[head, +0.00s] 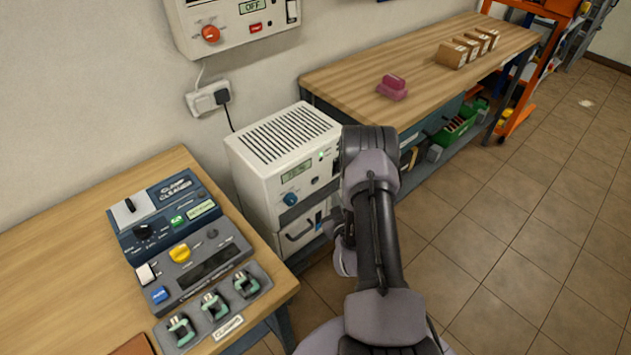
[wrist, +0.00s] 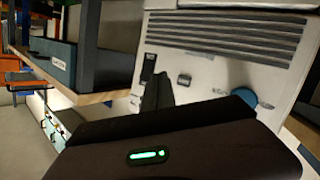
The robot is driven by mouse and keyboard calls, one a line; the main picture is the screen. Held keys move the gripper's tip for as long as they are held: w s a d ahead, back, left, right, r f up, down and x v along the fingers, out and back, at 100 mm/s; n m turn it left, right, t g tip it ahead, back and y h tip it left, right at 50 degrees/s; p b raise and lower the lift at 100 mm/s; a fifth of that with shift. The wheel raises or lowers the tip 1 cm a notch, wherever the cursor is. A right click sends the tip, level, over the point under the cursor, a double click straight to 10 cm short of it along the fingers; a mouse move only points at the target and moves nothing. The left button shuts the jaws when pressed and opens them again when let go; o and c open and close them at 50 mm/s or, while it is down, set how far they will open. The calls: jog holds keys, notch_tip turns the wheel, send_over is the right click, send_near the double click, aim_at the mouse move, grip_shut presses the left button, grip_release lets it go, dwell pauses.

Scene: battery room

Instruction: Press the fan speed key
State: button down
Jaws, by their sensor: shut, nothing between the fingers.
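The white vented unit (head: 282,150) stands between the two benches, with a display (head: 296,174), a green light (head: 321,155) and a blue knob (head: 291,199) on its front. My arm covers the right part of that front in the head view. In the wrist view the unit (wrist: 215,60) shows a black switch (wrist: 149,66), a small grey key (wrist: 184,81) and part of the blue knob (wrist: 243,98). No fan speed label is readable. My gripper (wrist: 160,90) is shut and empty, its tips near the switch and grey key; contact cannot be told.
A wall panel (head: 230,30) hangs above. Tiled floor is open at right.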

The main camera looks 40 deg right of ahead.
aim_at(319, 179)
jog(key=shift+w+a+b, duration=0.2)
jog(key=shift+w+b, duration=0.35)
jog(key=shift+w, duration=2.3)
jog(key=shift+w, duration=0.15)
jog(key=shift+w+b, duration=0.3)
jog(key=shift+b, duration=0.05)
jog(key=shift+w+a, duration=0.1)
jog(key=shift+w, duration=0.25)
jog(key=shift+s, duration=0.15)
jog(key=shift+s+b, duration=0.35)
jog(key=shift+s, duration=0.3)
